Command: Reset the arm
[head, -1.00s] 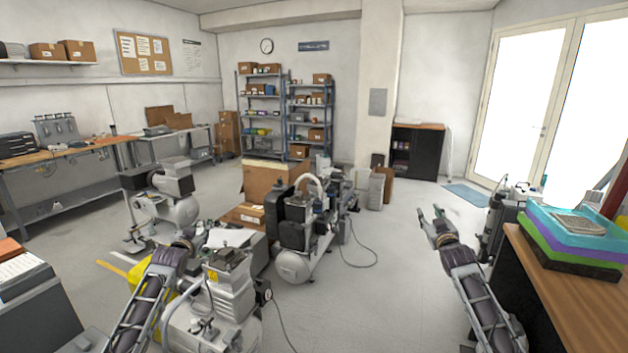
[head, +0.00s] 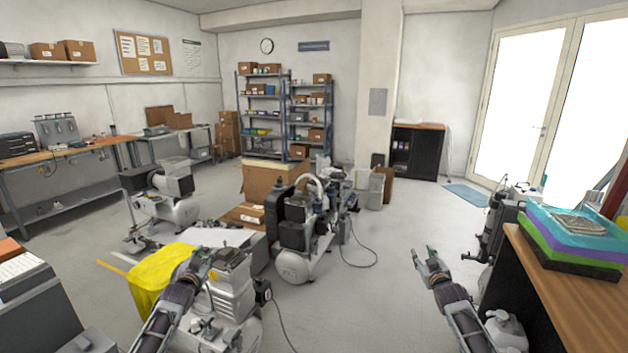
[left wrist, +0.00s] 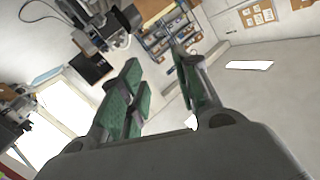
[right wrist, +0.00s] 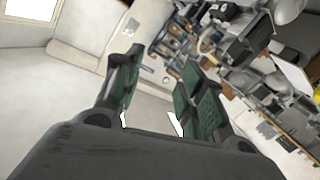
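My left gripper (head: 203,259) is at the lower left of the head view, in front of a grey compressor and next to a yellow sheet or bin (head: 165,272). In the left wrist view its green-padded fingers (left wrist: 160,95) stand apart with nothing between them. My right gripper (head: 426,256) is over clear floor left of the wooden bench. In the right wrist view its green-padded fingers (right wrist: 155,90) are also apart and empty.
Grey compressors stand close to my left arm (head: 232,285) and at centre (head: 297,235). A cable (head: 360,260) lies on the floor. The wooden bench (head: 560,290) with stacked coloured trays (head: 575,238) is at right. Floor between centre and right is free.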

